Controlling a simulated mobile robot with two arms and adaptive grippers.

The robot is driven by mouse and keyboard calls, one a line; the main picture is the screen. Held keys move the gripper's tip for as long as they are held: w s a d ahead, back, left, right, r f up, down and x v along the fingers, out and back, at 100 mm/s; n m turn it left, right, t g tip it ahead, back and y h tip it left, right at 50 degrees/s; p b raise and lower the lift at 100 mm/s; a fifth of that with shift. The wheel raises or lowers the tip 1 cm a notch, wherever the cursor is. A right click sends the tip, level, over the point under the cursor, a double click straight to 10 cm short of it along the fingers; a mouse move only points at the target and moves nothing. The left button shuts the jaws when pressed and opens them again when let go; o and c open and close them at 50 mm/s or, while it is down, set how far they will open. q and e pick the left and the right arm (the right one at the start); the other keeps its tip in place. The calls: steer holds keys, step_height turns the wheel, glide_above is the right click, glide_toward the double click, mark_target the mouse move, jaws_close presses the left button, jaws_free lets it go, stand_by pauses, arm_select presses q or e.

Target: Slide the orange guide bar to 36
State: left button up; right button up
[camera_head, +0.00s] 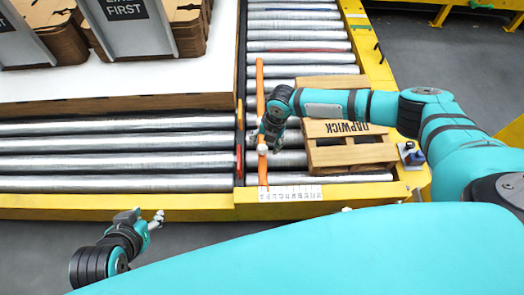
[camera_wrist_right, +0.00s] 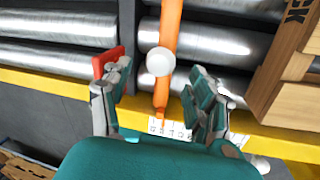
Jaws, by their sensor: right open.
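The orange guide bar (camera_head: 260,80) runs lengthwise over the rollers and also shows in the right wrist view (camera_wrist_right: 170,30). It carries a white round knob (camera_wrist_right: 160,61). Its near end lies by the left end of a white number scale (camera_head: 290,193), also in the wrist view (camera_wrist_right: 172,128); I cannot read the numbers surely. My right gripper (camera_wrist_right: 160,88) is open, its fingers on either side of the bar, with the knob beyond the fingertips and apart from them. In the head view the right gripper (camera_head: 265,145) is over the bar. My left gripper (camera_head: 148,217) looks open and empty in front of the conveyor.
A red piece (camera_wrist_right: 108,62) is close to the gripper's left finger. A yellow frame (camera_head: 130,206) edges the rollers. A white-topped platform with stacked brown blanks (camera_head: 50,45) is at upper left.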

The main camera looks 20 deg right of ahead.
mark_target(263, 147)
steer(key=f, duration=0.1)
steer(key=f+b, duration=0.1)
steer(key=f, duration=0.2)
steer(key=shift+w+a+f, duration=0.15)
steer(key=shift+a+f, duration=0.1)
steer(key=shift+a, duration=0.1)
arm_select(q)
steer(key=w+d+r+t+h, duration=0.1)
steer(key=w+d+r+t, duration=0.1)
steer(key=w+r+t, duration=0.2)
steer(key=shift+w+d+r+t, duration=0.3)
steer(key=shift+w+r, duration=0.2)
steer(key=shift+w, duration=0.85)
arm_select(e)
steer(key=shift+f, duration=0.25)
steer(key=shift+w, duration=0.1)
jaws_close()
